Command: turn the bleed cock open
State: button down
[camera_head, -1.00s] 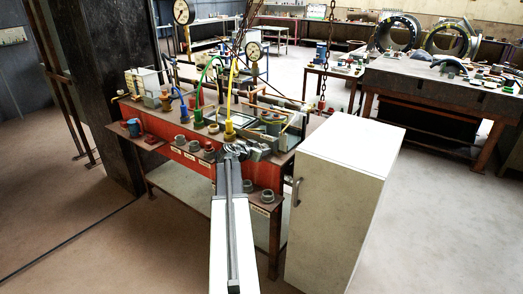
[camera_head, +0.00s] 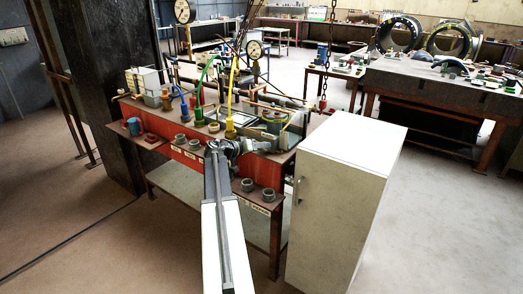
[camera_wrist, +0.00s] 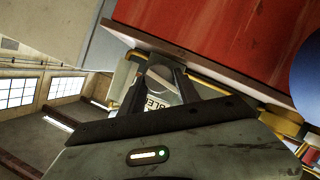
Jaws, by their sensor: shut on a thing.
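My gripper (camera_head: 226,147) is at the front edge of the bench, beside the foot of the yellow hose fitting. In the wrist view my gripper (camera_wrist: 163,84) has its two dark fingers on either side of a pale grey part, which I take to be the bleed cock (camera_wrist: 158,82). A small label with partly readable letters, like "BLEE", shows between the fingers. My gripper is shut on this part. In the head view the cock is hidden behind the gripper, so its handle angle cannot be told.
The red-fronted bench (camera_head: 192,160) carries hoses, gauges and grey collars. A yellow hose fitting (camera_head: 230,128) stands close to my gripper. A white cabinet (camera_head: 338,210) stands to the right of the bench. The floor at left is clear.

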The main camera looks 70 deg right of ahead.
jog(key=shift+w+f+n+g+b, duration=0.1)
jog(key=shift+n+g+b, duration=0.3)
jog(key=shift+n, duration=0.3)
jog(key=c, duration=0.9)
grip_release()
